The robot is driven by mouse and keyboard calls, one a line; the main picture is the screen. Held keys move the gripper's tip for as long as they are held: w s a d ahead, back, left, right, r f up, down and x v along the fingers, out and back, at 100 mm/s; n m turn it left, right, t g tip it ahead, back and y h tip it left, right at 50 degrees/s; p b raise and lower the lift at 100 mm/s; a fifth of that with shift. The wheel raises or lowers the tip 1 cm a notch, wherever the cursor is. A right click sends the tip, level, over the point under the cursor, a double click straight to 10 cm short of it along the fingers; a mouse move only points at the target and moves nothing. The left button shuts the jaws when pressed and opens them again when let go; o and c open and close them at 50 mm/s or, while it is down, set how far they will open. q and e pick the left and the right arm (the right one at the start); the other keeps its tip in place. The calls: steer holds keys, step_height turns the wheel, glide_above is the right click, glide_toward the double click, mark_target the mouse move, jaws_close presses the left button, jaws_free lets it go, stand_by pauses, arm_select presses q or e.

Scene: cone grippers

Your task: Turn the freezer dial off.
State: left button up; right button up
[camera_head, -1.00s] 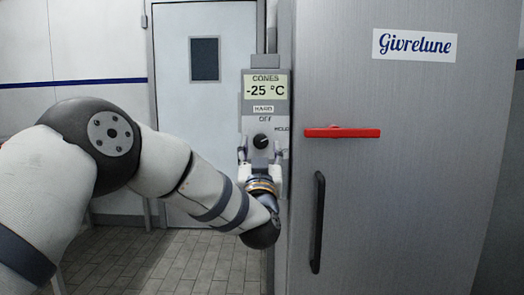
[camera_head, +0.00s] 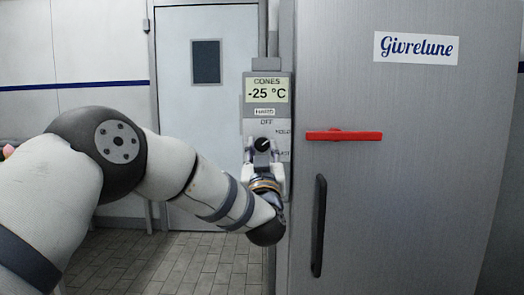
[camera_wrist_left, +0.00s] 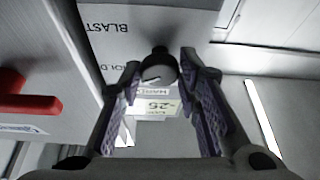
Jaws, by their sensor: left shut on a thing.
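The freezer dial (camera_head: 262,144) is a round black knob with a pale pointer mark, on a grey control box (camera_head: 284,115) beside the freezer. OFF is printed above it, and HOLD and BLAST labels sit to its right. The pointer seems to slant up and right, toward HOLD. My left gripper (camera_head: 262,155) reaches it from below, with one finger on each side. In the left wrist view the dial (camera_wrist_left: 157,66) sits between the purple-padded fingers of the left gripper (camera_wrist_left: 158,72), which is shut on it. My right gripper is not in view.
The display (camera_head: 266,90) reads CONES, -25 °C. The grey freezer door (camera_head: 420,180) stands close on the right, with a red latch (camera_head: 344,136) and a black vertical handle (camera_head: 319,225). A white door (camera_head: 207,120) is behind. Tiled floor (camera_head: 150,262) is clear below my arm.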

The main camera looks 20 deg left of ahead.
arm_select(q)
steer(key=n+y, duration=0.1)
steer(key=n, duration=0.2)
steer(key=n+g+y, duration=0.1)
steer(key=n, duration=0.1)
steer(key=n+g+y, duration=0.1)
steer(key=n, duration=0.2)
steer(key=shift+w+d+r+n+y, duration=0.1)
steer(key=shift+d+n+y, duration=0.15)
steer(key=shift+n+y, duration=0.05)
steer(key=n+g, duration=0.1)
steer(key=n, duration=0.2)
steer(key=n+g+y, duration=0.1)
steer(key=n, duration=0.2)
steer(key=shift+d+r+g, duration=0.1)
steer(key=shift+d+g, duration=0.05)
steer(key=shift+g, duration=0.15)
steer(key=shift+n, duration=0.4)
steer(key=o, duration=1.1)
steer(key=shift+w, duration=0.1)
steer(key=shift+o, duration=0.2)
steer(key=v, duration=1.2)
steer(key=shift+d+r, duration=0.15)
